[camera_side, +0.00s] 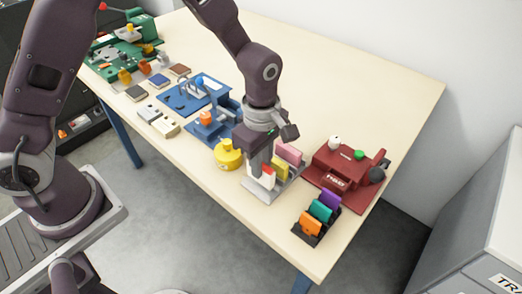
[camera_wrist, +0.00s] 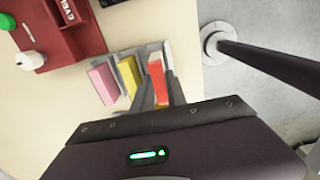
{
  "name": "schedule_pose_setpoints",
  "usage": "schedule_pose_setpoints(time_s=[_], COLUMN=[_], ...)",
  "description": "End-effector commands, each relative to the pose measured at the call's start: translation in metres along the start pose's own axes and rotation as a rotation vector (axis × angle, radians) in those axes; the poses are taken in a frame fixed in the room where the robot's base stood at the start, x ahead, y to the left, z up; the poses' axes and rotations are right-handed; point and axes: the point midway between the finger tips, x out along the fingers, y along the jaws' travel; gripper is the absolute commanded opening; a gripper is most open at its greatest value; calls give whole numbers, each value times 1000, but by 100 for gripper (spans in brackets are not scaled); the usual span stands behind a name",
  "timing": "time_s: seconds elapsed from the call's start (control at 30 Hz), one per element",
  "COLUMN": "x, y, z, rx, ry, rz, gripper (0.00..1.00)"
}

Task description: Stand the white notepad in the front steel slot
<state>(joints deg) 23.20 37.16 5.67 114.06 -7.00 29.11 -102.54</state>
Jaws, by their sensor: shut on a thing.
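The white notepad (camera_side: 267,179) has a red top edge. It stands upright in the jaws of my gripper (camera_side: 259,168), at the front of the steel rack (camera_side: 284,186). In the wrist view the notepad (camera_wrist: 157,69) shows between the two fingers of my gripper (camera_wrist: 160,82), red edge facing the camera. A yellow notepad (camera_wrist: 128,73) and a pink notepad (camera_wrist: 103,83) stand in the rack beside it, in a row. The notepad is in line with the front slot. The fingers hide its lower part, so I cannot tell whether it touches the slot floor.
A yellow round container (camera_side: 228,155) stands close left of the rack. A dark red machine (camera_side: 343,168) is to the right. A black holder with orange, teal and purple pieces (camera_side: 318,214) stands at the front right. Blue fixtures (camera_side: 205,92) lie farther back left.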

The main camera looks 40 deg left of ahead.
Motion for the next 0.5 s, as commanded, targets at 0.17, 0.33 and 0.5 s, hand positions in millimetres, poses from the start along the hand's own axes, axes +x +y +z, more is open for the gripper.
schedule_pose_setpoints(time_s=[0.17,0.33,0.5], x=[14,16,16], y=[0,0,0], z=[0,0,0], rx=[-1,0,0], ry=[0,0,0], rz=[0,0,0], gripper=[0,0,0])
